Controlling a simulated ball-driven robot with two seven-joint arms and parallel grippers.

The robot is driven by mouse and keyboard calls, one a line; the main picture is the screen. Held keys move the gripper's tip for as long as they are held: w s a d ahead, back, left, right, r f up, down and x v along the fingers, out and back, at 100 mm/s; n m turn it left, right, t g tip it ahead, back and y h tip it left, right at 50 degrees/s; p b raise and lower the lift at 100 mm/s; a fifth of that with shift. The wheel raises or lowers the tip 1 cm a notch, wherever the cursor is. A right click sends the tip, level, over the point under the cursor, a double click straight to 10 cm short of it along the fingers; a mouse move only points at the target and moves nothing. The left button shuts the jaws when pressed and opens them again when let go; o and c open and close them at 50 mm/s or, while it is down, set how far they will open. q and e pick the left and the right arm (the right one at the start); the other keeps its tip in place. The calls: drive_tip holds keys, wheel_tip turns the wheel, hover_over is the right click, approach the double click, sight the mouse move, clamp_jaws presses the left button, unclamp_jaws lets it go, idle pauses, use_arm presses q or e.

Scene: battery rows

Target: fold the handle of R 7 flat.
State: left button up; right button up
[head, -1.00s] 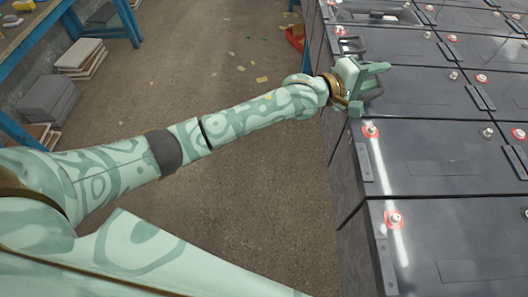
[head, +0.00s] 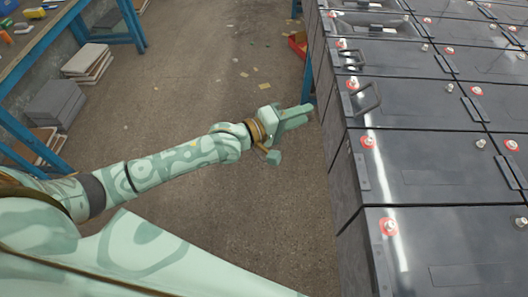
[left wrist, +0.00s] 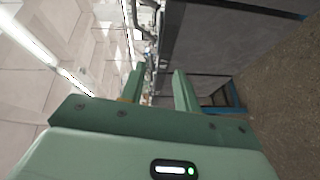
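Dark grey batteries stand in rows at the right of the head view. No label names R 7, so I cannot tell which battery it is. One loop handle (head: 368,97) stands tilted up at the left end of a battery lid (head: 420,100). Another loop handle (head: 351,60) shows on the battery behind it; its angle is unclear. Nearer batteries have handles lying flat (head: 362,172). My left gripper (head: 296,130) is over the aisle, left of the battery row and apart from it. In the left wrist view its fingers (left wrist: 160,90) are apart with nothing between them. My right gripper is not in view.
The aisle floor (head: 225,90) is open, with small scraps on it. A blue-legged workbench (head: 45,45) and stacked slabs (head: 88,60) are at the left. A red tray (head: 298,44) lies on the floor by the far battery side. Red-ringed terminals (head: 367,142) stick up from the lids.

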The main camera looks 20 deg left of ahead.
use_arm(q)
drive_tip(key=s+a+f+m+y+p, duration=0.1)
drive_tip(key=a+f, duration=0.3)
drive_tip(key=f, duration=0.4)
drive_tip(key=s+a+f+m+g+y, duration=0.1)
drive_tip(key=s+a+f+y, duration=0.1)
drive_tip(key=f, duration=0.7)
drive_tip(key=a+y, duration=0.1)
drive_tip(key=y, duration=0.1)
drive_tip(key=shift+a+m+g+y+p, duration=0.3)
drive_tip(key=shift+a+m+p, duration=0.05)
drive_tip(key=shift+m+p, duration=0.05)
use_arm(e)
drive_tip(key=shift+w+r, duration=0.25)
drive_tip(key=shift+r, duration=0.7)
use_arm(q)
drive_tip(key=shift+f, duration=0.1)
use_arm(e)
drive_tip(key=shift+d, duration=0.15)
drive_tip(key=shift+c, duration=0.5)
